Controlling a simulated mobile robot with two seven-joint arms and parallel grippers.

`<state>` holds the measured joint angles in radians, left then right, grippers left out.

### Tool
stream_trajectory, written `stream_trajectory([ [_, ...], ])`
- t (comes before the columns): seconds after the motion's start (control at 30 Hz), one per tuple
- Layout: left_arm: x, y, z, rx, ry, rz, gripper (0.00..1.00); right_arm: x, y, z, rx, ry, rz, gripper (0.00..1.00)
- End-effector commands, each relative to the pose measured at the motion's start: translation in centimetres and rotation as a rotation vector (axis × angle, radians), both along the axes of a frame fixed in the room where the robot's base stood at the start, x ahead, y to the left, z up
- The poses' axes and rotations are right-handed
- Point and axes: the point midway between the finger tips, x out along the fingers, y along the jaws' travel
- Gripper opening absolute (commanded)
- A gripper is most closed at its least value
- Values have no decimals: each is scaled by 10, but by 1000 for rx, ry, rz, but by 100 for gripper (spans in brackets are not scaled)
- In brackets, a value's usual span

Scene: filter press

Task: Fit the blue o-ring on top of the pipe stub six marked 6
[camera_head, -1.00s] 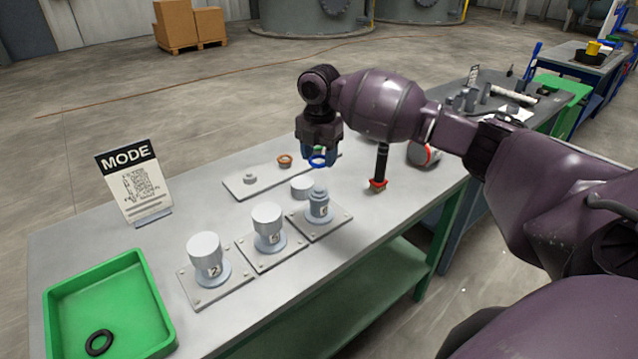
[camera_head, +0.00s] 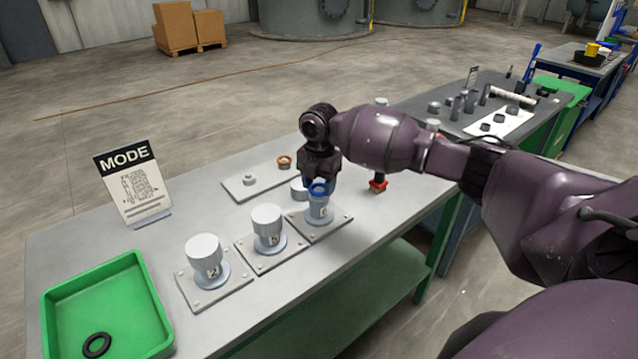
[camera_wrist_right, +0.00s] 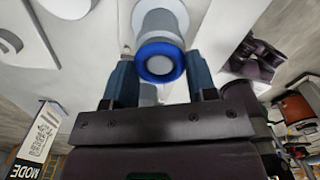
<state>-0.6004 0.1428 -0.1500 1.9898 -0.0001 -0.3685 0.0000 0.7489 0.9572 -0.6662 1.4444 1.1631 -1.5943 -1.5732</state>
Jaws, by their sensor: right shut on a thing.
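The blue o-ring (camera_head: 319,188) is at the top of pipe stub six (camera_head: 320,209), the rightmost of the three stubs in the head view. My right gripper (camera_head: 319,182) points down at this stub and is shut on the o-ring. In the right wrist view the o-ring (camera_wrist_right: 160,62) lies between the two blue fingers (camera_wrist_right: 160,80) and circles the stub's round grey end. I cannot tell whether it is fully seated or just held there. The stub's number is hard to read now. My left gripper is not in view.
Two capped stubs (camera_head: 207,258) (camera_head: 267,228) stand to the left on square plates. A loose grey cap (camera_head: 298,189) is just behind stub six. A red-based black tool (camera_head: 378,184) stands to the right. A green tray (camera_head: 105,305) holds a black ring (camera_head: 97,345). A MODE sign (camera_head: 133,187) stands behind.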

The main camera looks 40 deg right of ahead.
Motion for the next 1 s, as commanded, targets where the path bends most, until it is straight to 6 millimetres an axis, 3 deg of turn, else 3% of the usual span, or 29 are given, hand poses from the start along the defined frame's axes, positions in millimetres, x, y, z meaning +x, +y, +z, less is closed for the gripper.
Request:
stream_trajectory([
  [0.13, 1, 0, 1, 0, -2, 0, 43, 0, 0, -3, 0, 1, 0, 30],
  [0.17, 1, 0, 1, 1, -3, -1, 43, 0, 0, -3, 0, 0, 0, 55],
  [0.3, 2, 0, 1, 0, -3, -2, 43, 0, 0, -3, 0, 0, 0, 76],
  [0.67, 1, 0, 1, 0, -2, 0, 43, 0, 0, 2, -1, 0, 0, 78],
  [0.87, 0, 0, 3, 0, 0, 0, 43, 0, 0, 29, 0, -4, 0, 78],
  [1.0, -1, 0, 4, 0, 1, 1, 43, 0, 0, 57, 0, -4, 1, 78],
])
